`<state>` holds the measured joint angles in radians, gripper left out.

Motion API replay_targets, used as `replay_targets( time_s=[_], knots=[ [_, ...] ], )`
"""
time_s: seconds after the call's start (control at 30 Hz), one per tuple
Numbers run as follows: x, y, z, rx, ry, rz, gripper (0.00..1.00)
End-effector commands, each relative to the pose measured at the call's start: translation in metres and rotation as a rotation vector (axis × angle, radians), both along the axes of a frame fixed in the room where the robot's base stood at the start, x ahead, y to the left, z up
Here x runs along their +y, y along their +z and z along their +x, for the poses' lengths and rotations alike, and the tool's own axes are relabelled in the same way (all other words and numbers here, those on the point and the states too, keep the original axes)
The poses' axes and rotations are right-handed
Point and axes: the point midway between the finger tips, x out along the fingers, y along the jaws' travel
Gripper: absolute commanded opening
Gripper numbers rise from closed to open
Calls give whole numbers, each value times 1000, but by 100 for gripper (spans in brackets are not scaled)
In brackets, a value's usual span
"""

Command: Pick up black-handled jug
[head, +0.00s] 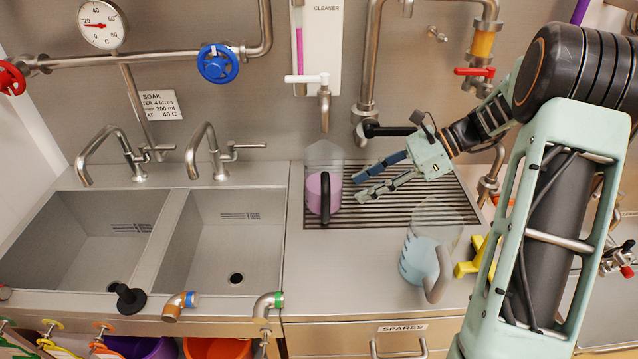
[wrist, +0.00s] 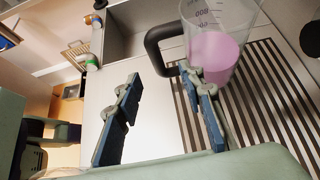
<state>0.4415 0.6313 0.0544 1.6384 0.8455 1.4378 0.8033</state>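The black-handled jug (head: 324,191) is clear and holds pink liquid. It stands upright at the left end of the slatted drain grate (head: 400,200), its black handle facing the front. In the wrist view the jug (wrist: 214,45) is at the top, its handle on its left side. My gripper (head: 357,187) is open and empty, to the right of the jug in the head view. In the wrist view my gripper (wrist: 158,82) has its fingers spread, with the handle ahead between the fingertip lines. The right finger overlaps the jug's lower part; contact cannot be told.
A second clear jug (head: 418,260) with a grey handle and blue liquid stands on the counter at right, below my arm. A yellow object (head: 470,262) is beside it. A tap (head: 324,105) hangs above the black-handled jug. Two sinks (head: 225,235) lie to the left.

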Motion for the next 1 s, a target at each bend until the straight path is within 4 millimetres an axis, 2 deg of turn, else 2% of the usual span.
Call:
replay_targets(
  time_s=[0.2, 0.47, 0.7, 0.83, 1.0],
  knots=[
    [29, -18, -1, 5, 2, 3, 36],
    [49, -30, -2, 2, 1, 2, 36],
    [81, -45, -7, 4, 4, 2, 36],
    [90, -51, -7, 1, 2, 1, 36],
    [91, -53, -6, 1, 1, 0, 36]
  ],
)
